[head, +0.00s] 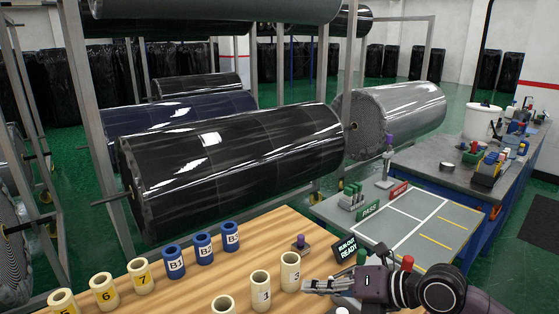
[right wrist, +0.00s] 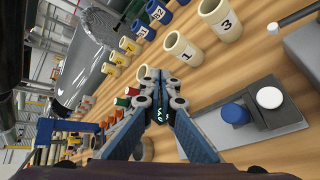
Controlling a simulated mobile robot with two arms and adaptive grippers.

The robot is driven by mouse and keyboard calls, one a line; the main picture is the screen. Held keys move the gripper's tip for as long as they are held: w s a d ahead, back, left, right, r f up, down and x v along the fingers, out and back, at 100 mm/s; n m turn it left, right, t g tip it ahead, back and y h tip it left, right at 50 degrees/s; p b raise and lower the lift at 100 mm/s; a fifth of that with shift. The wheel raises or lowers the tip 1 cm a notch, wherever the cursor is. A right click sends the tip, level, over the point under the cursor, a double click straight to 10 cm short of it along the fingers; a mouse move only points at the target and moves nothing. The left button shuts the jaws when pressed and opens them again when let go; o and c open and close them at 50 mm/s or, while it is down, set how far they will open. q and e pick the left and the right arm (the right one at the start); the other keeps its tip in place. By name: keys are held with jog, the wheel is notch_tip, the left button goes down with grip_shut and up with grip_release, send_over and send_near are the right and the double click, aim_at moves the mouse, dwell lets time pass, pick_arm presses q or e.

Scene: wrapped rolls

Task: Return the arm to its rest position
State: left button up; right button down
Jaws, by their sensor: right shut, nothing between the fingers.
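My right gripper (head: 322,286) is shut and empty above the right part of the wooden table (head: 205,268), just right of the cream cylinder marked 3 (head: 290,271). Its closed fingers also show in the right wrist view (right wrist: 160,88). The cream cylinder marked 1 (head: 260,291) stands beside 3, and another cream cylinder (head: 222,304) is cut off at the bottom edge. In the right wrist view, cylinders 1 (right wrist: 183,48) and 3 (right wrist: 221,20) stand beyond the fingers. My left gripper is not in view.
Blue cylinders (head: 203,247) and yellow-labelled cream cylinders (head: 103,292) stand on the table. A small black sign (head: 346,249) stands at its edge. A grey marked table (head: 425,222) lies beyond. A grey device with a blue knob (right wrist: 235,113) sits near the gripper. Large wrapped rolls (head: 235,160) hang behind.

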jog(key=s+a+r+m+t+y, duration=0.25)
jog(key=a+r+y, duration=0.25)
jog(key=a+r, duration=0.25)
jog(key=w+d+r+m+t+h, duration=0.1)
jog(key=d+r+m+t+h, duration=0.1)
jog(key=d+r+m+t, duration=0.65)
jog(key=w+d+f+m+t+h, duration=0.1)
jog(key=d+f+m+t+h, duration=0.1)
jog(key=d+f+m+h, duration=0.95)
jog(key=s+d+f+m+g+h, duration=0.2)
jog(key=s+f+m+g+h, duration=0.25)
jog(key=f+m, duration=0.45)
jog(key=s+a+f+m+g+y, duration=0.1)
jog(key=s+a+f+g, duration=0.1)
jog(key=s+f+g, duration=0.65)
jog(key=s+a+f+m+g+y, duration=0.1)
jog(key=s+f+g+y, duration=0.15)
jog(key=s+f, duration=1)
jog(key=s+f+g, duration=0.1)
jog(key=s+f, duration=0.1)
jog(key=f, duration=0.9)
jog(key=s+f+g, duration=0.1)
jog(key=s+f, duration=0.1)
jog(key=f, duration=0.9)
jog(key=s+d+f+g+h, duration=0.1)
jog(key=s+d+f, duration=0.2)
jog(key=s+f, duration=1.4)
jog(key=shift+s+f, duration=0.2)
jog(key=shift+s, duration=0.15)
